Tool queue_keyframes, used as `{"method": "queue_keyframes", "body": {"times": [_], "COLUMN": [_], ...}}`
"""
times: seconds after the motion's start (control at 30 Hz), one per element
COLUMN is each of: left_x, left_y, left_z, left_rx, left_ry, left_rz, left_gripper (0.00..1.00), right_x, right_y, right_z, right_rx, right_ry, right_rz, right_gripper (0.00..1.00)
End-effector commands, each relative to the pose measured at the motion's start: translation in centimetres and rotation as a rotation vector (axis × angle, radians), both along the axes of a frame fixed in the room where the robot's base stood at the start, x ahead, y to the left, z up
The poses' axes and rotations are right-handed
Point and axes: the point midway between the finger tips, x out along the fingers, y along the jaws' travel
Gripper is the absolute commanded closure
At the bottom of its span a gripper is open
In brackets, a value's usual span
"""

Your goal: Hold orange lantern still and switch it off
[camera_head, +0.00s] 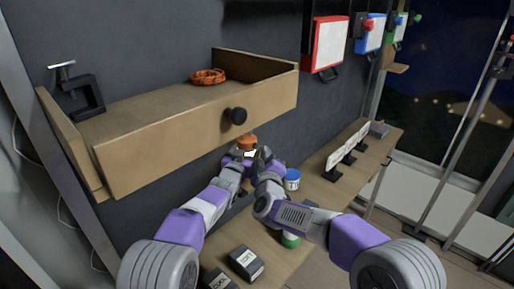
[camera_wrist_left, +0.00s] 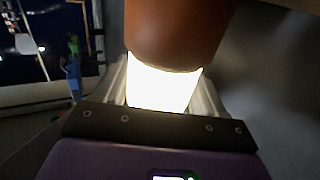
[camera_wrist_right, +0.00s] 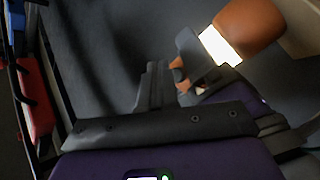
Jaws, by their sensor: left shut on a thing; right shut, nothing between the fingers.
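My right gripper (camera_head: 263,163) is shut and empty, close beside the lantern. In the right wrist view the lantern's cap (camera_wrist_right: 250,22) is at upper right, and a small orange part shows near the fingertips; contact is unclear.
A wooden open box (camera_head: 186,135) with a dark knob overhangs the grippers. A blue-and-white jar (camera_head: 292,179) stands right of the right gripper. Black boxes (camera_head: 246,262) lie at the bench's near end. White cards on black stands (camera_head: 341,154) line the bench farther right.

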Motion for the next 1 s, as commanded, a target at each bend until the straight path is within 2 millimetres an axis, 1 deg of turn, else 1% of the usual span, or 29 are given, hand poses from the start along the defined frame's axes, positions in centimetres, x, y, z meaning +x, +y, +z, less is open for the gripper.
{"method": "queue_keyframes", "body": {"times": [0.77,1.0], "left_x": [-0.01,-0.01], "left_y": [-0.03,-0.02], "left_z": [0.07,0.08], "left_rx": [-0.002,-0.001], "left_ry": [-0.002,-0.002], "left_rz": [0.0,0.0], "left_gripper": [0.69,0.69], "right_x": [0.02,0.51], "right_y": [0.03,0.51], "right_z": [0.0,-0.01], "right_rx": [0.0,-0.001], "right_ry": [0.0,0.0], "right_rz": [0.0,0.0], "right_gripper": [1.0,1.0]}}
